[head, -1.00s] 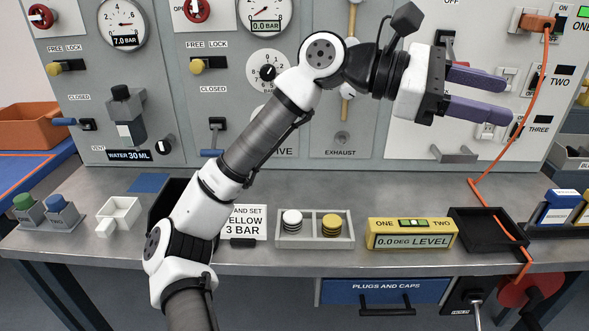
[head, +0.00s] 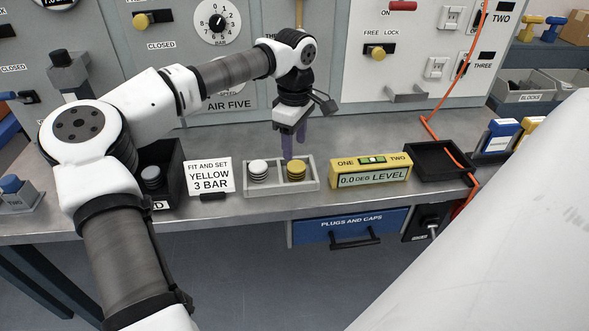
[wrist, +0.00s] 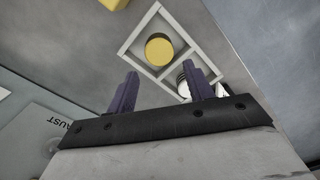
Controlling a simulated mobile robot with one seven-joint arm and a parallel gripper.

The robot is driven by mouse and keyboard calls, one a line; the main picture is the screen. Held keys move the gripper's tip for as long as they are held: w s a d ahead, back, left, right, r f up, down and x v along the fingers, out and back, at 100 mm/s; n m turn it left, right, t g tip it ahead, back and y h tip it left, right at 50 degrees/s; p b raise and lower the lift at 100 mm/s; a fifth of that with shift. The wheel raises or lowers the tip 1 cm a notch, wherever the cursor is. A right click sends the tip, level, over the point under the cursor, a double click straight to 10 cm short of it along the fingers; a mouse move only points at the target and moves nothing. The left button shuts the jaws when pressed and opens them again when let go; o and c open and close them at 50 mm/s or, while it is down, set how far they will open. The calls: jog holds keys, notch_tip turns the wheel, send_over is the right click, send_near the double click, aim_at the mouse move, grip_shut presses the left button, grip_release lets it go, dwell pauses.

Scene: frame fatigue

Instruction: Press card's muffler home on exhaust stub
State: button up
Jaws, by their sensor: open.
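The card (head: 209,176) reads "FIT AND SET YELLOW 3 BAR" and stands on the bench. To its right, a grey two-compartment tray (head: 277,188) holds a white ribbed muffler (head: 259,171) on the left and a yellow ribbed muffler (head: 296,170) on the right. My gripper (head: 292,150) points down above the tray's back side, near the yellow muffler. In the wrist view its two purple fingers (wrist: 160,76) are apart and empty, with the yellow muffler (wrist: 159,49) beyond the tips. The exhaust stub (wrist: 54,146) shows partly at the wrist view's left; my arm hides it in the head view.
A yellow level (head: 370,170) and a black tray (head: 440,161) stand right of the mufflers. A black bin (head: 165,165) with a grey piece is left of the card. The upright panel rises behind the bench.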

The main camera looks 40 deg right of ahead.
aim_at(296, 165)
jog(key=f, duration=0.3)
jog(key=f+p, duration=0.1)
jog(key=f, duration=0.3)
jog(key=shift+s+d+f, duration=0.1)
jog(key=shift+s+f, duration=0.1)
jog(key=shift+f, duration=0.1)
jog(key=shift+c, duration=0.3)
jog(key=c, duration=0.7)
jog(key=shift+r, duration=0.1)
notch_tip(296, 165, up, 20)
jog(key=shift+b, duration=0.55)
